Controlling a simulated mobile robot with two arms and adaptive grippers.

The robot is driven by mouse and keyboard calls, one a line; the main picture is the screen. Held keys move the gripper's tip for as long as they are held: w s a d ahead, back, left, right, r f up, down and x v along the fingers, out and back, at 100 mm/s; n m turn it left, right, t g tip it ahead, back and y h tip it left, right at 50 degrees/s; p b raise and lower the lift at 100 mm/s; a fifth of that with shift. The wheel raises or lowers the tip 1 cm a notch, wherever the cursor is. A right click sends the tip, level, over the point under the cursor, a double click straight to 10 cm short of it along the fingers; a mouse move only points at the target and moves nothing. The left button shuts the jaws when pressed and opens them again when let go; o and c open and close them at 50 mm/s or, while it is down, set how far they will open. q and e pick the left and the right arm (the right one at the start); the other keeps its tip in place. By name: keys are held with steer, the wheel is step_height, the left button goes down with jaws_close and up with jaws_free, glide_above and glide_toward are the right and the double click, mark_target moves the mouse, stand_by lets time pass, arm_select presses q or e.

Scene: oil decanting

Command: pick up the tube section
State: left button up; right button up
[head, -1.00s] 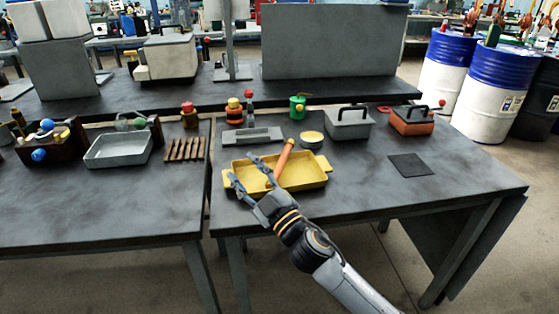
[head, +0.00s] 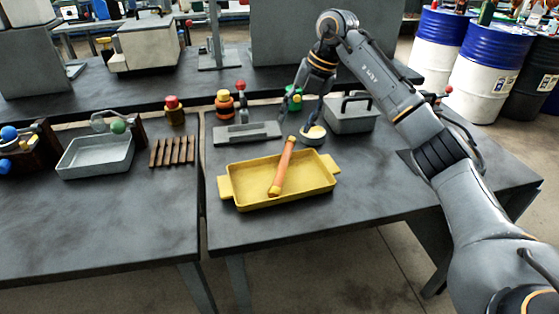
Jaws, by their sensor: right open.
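The tube section (head: 284,165), an orange cylinder, lies slanted in the yellow tray (head: 232,203). Its lower end is on the tray floor and its upper end reaches the tray's back rim. My right gripper (head: 297,122) is open and points down behind the tray, with its fingers apart and clear of the tube. One finger overlaps the round tin (head: 313,141) in the picture; I cannot tell whether they touch. My left gripper is out of the picture.
Behind the yellow tray are a flat grey block (head: 245,133), a grey box with a handle (head: 350,118) and a green can (head: 294,101), partly hidden by my right gripper. A grey tray (head: 96,158) and brown strips (head: 172,151) lie on the left table. The front table edge is clear.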

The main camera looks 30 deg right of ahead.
glide_above(286, 160)
steer(key=f, duration=0.7)
steer(key=shift+s+d+f, duration=0.2)
steer(key=shift+d+f, duration=0.15)
steer(key=shift+s+d+p+x, duration=0.15)
steer(key=shift+p+x, duration=0.15)
steer(key=shift+x, duration=1.05)
steer(key=shift+s+d+p+x, duration=0.15)
steer(key=shift+p+x, duration=0.1)
steer(key=shift+x, duration=1.1)
steer(key=shift+f, duration=0.1)
steer(key=shift+c, duration=0.4)
jaws_close()
